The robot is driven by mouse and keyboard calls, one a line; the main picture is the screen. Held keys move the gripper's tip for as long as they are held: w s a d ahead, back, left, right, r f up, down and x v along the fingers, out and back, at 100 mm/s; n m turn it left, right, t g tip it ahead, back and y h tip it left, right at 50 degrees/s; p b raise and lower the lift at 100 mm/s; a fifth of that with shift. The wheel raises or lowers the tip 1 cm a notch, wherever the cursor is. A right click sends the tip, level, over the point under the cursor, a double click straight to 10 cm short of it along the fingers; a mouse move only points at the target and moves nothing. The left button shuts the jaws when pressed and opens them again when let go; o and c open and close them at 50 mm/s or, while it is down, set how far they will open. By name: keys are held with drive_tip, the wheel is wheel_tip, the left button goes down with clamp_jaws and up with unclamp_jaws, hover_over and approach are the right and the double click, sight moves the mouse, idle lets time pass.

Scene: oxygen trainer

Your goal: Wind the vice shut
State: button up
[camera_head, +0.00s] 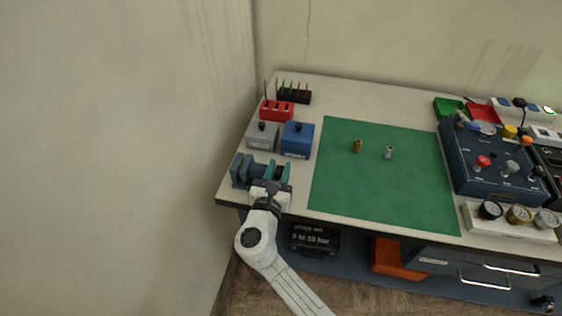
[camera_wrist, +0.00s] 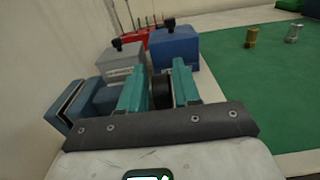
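The blue vice (camera_head: 239,170) stands at the table's left front corner. It also shows at the left in the wrist view (camera_wrist: 98,97), partly hidden by my gripper. My gripper (camera_head: 277,173) is at the vice's right side, with its two teal fingers pointing away from me over the table. In the wrist view, the fingers (camera_wrist: 160,78) stand apart, with a dark round part (camera_wrist: 161,92) between them. That part looks like the vice's screw or handle end. I cannot tell whether the fingers press on it.
A grey box (camera_head: 262,136) and a blue box (camera_head: 297,139) stand just behind the vice. A red rack (camera_head: 277,111) is behind them. The wall is close on the left. The green mat (camera_head: 385,190) to the right is mostly clear, with two small fittings.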

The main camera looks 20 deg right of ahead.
drive_tip(key=shift+x, duration=1.45)
clamp_jaws()
